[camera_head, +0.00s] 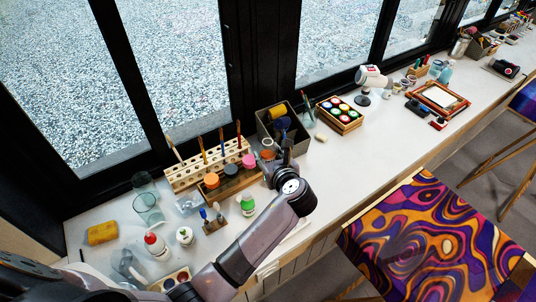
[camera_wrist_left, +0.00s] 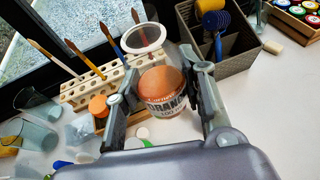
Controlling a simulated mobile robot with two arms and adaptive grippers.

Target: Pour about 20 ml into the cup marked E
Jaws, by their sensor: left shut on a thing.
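My left gripper (camera_head: 268,158) is over the bench by the grey bin. In the left wrist view its fingers (camera_wrist_left: 162,82) are shut around a labelled jar (camera_wrist_left: 163,104) with a copper-orange top. I cannot tell whether that top is a lid or the contents. Clear tumblers (camera_head: 148,208) stand at the left of the bench, also in the wrist view (camera_wrist_left: 35,103). I can read no letter E on any cup. My right gripper is not in view.
A wooden brush rack (camera_head: 190,175) and a tray of coloured pots (camera_head: 211,181) stand left of my gripper. The grey bin (camera_head: 262,128) is behind it. Small bottles (camera_head: 155,245) and a yellow sponge (camera_head: 102,233) are at left. The bench to the right has clear room.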

